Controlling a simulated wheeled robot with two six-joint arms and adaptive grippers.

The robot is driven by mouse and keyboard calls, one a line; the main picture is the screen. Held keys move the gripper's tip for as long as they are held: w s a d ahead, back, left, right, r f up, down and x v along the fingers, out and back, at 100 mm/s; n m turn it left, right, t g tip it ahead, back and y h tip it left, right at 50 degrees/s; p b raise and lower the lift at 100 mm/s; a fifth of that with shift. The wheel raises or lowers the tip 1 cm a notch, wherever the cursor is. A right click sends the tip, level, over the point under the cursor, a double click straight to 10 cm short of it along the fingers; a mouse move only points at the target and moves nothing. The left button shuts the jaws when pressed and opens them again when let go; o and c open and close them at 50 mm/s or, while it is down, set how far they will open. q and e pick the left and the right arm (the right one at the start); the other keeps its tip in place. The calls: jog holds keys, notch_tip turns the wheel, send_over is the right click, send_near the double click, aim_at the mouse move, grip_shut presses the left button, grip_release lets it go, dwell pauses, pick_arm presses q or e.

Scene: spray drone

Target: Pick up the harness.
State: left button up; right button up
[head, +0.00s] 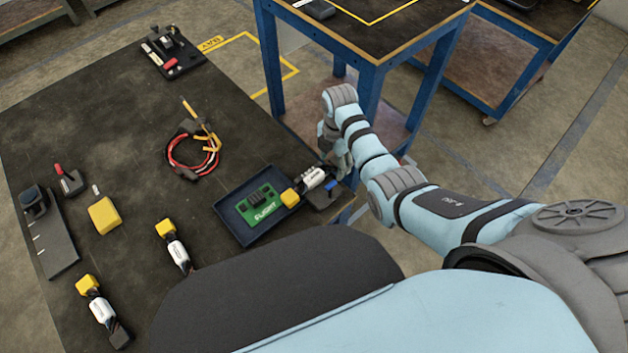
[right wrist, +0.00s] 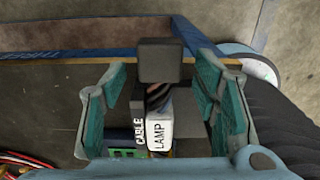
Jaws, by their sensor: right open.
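A coiled red, black and yellow wire harness (head: 190,152) lies on the dark table top, left of the tray. Its red wires (right wrist: 22,162) also show at the lower left of the right wrist view. A short cable bundle (head: 313,178) with a yellow connector and white label lies at the right end of the tray. In the right wrist view its label (right wrist: 159,134) reads LAMP, beside the word CABLE. My right gripper (head: 338,150) is at the table's right edge, above this bundle. Its open jaws (right wrist: 162,78) stand either side of the bundle. My left gripper is out of view.
A dark tray (head: 228,218) holds a green FLIGHT board (head: 262,205). Two similar white-labelled bundles (head: 178,248) (head: 102,308) and a yellow block (head: 104,215) lie left. A blue-legged table (head: 375,75) stands behind my right arm.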

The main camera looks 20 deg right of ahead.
jog(key=shift+r, duration=0.1)
grip_shut()
jog(key=shift+r, duration=0.1)
notch_tip(320, 180, up, 20)
jog(key=p, duration=0.9)
jog(key=shift+p, duration=0.35)
